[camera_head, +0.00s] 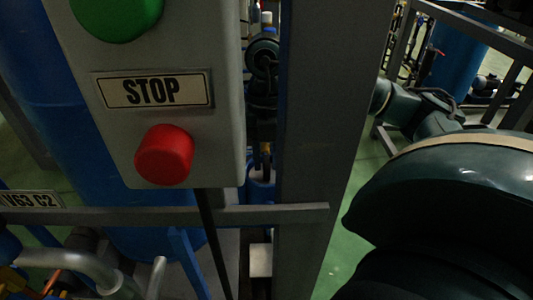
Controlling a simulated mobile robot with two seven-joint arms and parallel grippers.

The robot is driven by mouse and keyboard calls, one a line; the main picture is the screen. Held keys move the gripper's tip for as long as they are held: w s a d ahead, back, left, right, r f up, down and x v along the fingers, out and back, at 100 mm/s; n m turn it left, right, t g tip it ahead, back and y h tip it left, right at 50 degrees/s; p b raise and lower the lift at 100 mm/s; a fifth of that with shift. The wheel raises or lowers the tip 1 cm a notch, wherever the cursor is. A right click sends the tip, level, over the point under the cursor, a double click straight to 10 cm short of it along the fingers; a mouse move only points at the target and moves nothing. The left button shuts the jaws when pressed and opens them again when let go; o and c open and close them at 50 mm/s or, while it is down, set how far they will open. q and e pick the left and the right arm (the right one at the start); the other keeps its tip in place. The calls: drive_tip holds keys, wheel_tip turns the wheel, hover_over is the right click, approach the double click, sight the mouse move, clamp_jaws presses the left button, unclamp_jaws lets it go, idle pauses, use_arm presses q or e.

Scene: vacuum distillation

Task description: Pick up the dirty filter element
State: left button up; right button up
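I cannot make out a dirty filter element in the head view. My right arm fills the lower right, large and dark. Beyond it, a smaller dark green-grey part that looks like my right gripper end (382,96) shows just right of the grey post. Its fingers are too dark and partly hidden, so I cannot tell whether it is open or shut, and I see nothing held in it. My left gripper is not in view.
A grey control box (215,130) with a red STOP button (165,154) and a green button (115,15) is very close. A grey post (318,120) and crossbar (270,214) stand beside it. Blue tanks (455,58) and pipes (85,264) surround. Green floor shows between.

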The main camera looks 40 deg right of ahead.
clamp_jaws()
drive_tip(key=shift+r, duration=0.15)
idle(0.4)
